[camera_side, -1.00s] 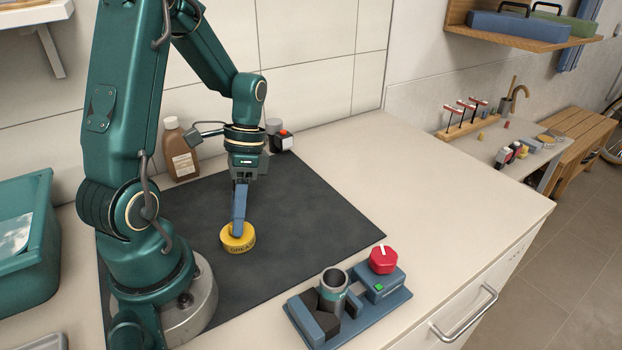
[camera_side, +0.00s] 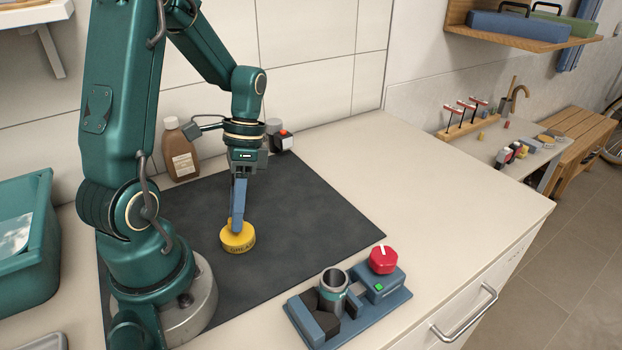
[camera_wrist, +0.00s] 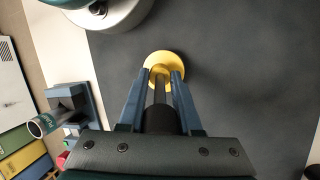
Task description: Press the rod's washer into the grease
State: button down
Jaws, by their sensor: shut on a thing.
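The grease tin (camera_side: 238,241) is a round yellow tin with dark lettering on its side, standing on the dark mat. In the wrist view the tin (camera_wrist: 164,58) shows as a yellow disc just beyond my fingertips. My gripper (camera_side: 237,226) points down over the tin with its blue fingers. It is shut on the rod (camera_wrist: 159,92), a slim grey bar between the fingers in the wrist view. The rod's lower end and its washer are hidden by the fingers and tin, so I cannot tell whether the washer touches the grease.
A blue fixture (camera_side: 360,307) with a metal cup (camera_side: 333,283) and a red knob (camera_side: 383,260) stands at the front right. A brown bottle (camera_side: 181,152) stands behind the mat (camera_side: 310,215). A teal bin (camera_side: 25,250) is at left. The mat right of the tin is clear.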

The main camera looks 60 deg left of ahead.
jog(key=shift+r, duration=2.95)
